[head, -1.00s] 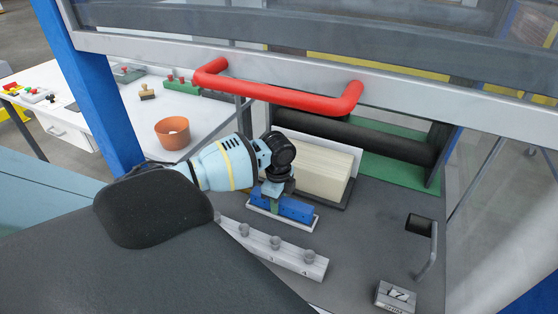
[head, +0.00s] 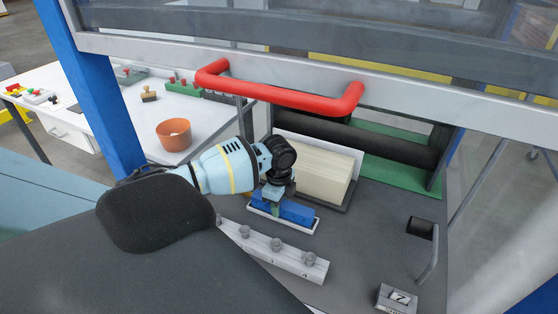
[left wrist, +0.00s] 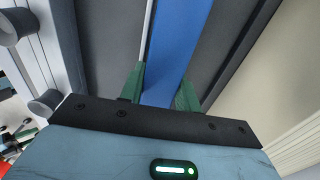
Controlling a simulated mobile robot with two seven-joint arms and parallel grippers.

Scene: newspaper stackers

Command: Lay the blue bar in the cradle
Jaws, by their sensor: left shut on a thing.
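The blue bar (head: 297,212) is a long blue block, low over or in a shallow white-edged tray that looks like the cradle (head: 290,225). My left gripper (head: 273,199) grips the bar near its left end from above. In the left wrist view the blue bar (left wrist: 178,50) runs between the two green fingers (left wrist: 163,90), which are shut on it. A thin white edge shows along the bar's left side there. I cannot tell whether the bar rests fully on the tray floor. My right gripper is not in view.
A pale stack of paper (head: 324,172) stands just behind the bar. A grey rail with several knobs (head: 278,254) lies in front. A red handle (head: 280,92) and frame hang above. A numbered block (head: 397,297) sits front right. The dark deck is clear right of the tray.

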